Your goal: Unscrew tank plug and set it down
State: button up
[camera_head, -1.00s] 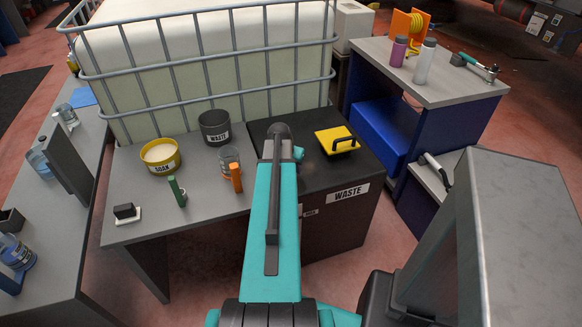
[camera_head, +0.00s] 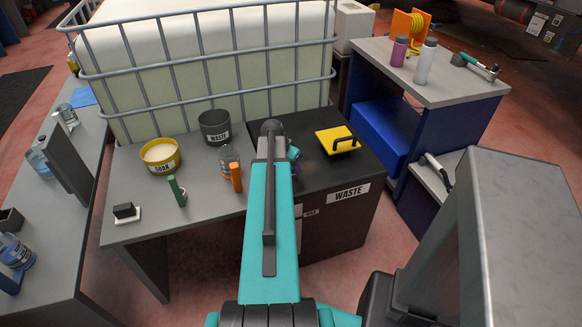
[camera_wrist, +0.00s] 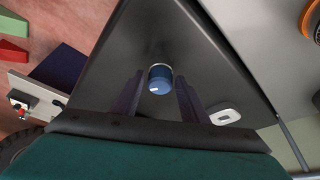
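In the wrist view, a blue round cylinder with a bright metal rim (camera_wrist: 160,80) shows against a dark flat surface. I cannot tell for sure whether it is the tank plug. My gripper (camera_wrist: 160,88) has its two dark fingers apart, one on each side of the cylinder, with narrow gaps showing. I cannot tell its depth relative to the fingertips. In the head view my arm hides the gripper's fingers and the cylinder. The arm reaches over the dark cabinet marked WASTE (camera_head: 350,193).
The grey bench (camera_head: 140,228) holds a yellow SOAK bowl (camera_head: 161,156), a dark WASTE pot (camera_head: 215,128), a glass jar (camera_head: 229,158), and green (camera_head: 177,190) and orange (camera_head: 236,177) items. The caged white tank (camera_head: 200,60) stands behind.

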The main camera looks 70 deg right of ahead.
jog(key=shift+m, duration=0.3)
jog(key=shift+w+m+g, duration=0.1)
jog(key=shift+m+g, duration=0.2)
jog(key=shift+m, duration=0.4)
jog(key=shift+d+m, duration=0.1)
jog(key=shift+m, duration=0.2)
jog(key=shift+m+g+y+b, duration=0.3)
jog(key=shift+m+y+b, duration=0.1)
jog(key=shift+m, duration=0.2)
jog(key=shift+c, duration=0.4)
jog(key=c, duration=0.5)
jog(key=shift+n, duration=0.3)
jog(key=shift+n, duration=0.6)
